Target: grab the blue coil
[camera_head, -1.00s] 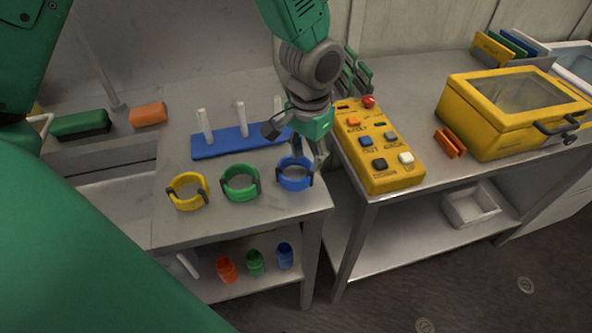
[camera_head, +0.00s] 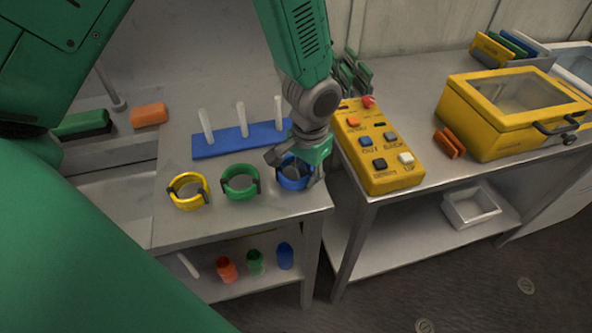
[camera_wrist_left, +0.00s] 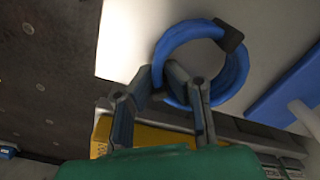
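The blue coil (camera_head: 293,174) is a ring with a dark clip, lying at the front right of the left-hand table. My left gripper (camera_head: 298,170) is down at the coil, its fingers apart. My right gripper is not in view.
A green coil (camera_head: 240,183) and a yellow coil (camera_head: 188,190) lie left of the blue one. Behind is a blue rack (camera_head: 225,142) with white pegs. A yellow button box (camera_head: 385,165) stands close on the right, across a gap between tables.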

